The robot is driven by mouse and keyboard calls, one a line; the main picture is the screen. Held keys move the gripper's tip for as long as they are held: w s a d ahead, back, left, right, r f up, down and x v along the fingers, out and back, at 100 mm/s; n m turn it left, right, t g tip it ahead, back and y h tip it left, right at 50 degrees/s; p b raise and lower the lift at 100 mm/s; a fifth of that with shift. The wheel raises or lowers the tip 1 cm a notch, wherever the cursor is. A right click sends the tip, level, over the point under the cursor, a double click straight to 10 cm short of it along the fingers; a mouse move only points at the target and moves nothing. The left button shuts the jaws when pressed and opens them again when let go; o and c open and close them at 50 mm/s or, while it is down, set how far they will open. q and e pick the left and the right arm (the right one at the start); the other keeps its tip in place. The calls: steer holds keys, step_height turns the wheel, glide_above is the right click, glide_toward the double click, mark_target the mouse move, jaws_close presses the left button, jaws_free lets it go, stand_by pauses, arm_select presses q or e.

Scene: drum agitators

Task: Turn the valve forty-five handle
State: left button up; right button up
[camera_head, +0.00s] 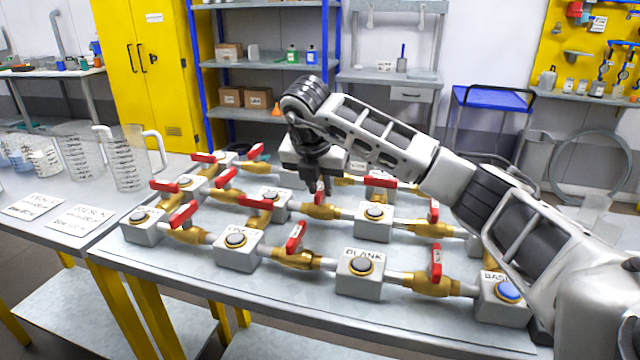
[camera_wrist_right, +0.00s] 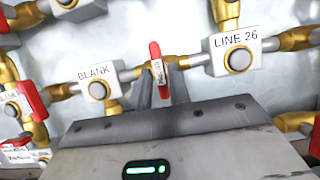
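Several brass valves with red lever handles stand in a pipe grid on the table. The lettering on the handles is too small to read, so I cannot tell which is forty-five. My right gripper (camera_head: 318,186) points down over the middle of the grid, above a brass valve (camera_head: 320,211). In the right wrist view, one red handle (camera_wrist_right: 158,66) with a white label stands between the two fingers of my right gripper (camera_wrist_right: 162,86). The fingers are apart, with a gap beside the handle; its lower end is hidden by the gripper body. My left gripper is not in view.
Grey junction blocks with round buttons join the pipes, among them BLANK (camera_head: 361,272) and LINE 26 (camera_wrist_right: 237,56). Other red handles, such as one at the front (camera_head: 295,238), stand close around. Clear beakers (camera_head: 128,160) stand on the left table.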

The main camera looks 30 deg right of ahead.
steer(key=shift+o, duration=0.8)
arm_select(q)
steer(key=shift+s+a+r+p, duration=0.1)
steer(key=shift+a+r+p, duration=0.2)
steer(key=shift+p, duration=0.9)
arm_select(e)
steer(key=v, duration=1.6)
steer(key=shift+d, duration=0.1)
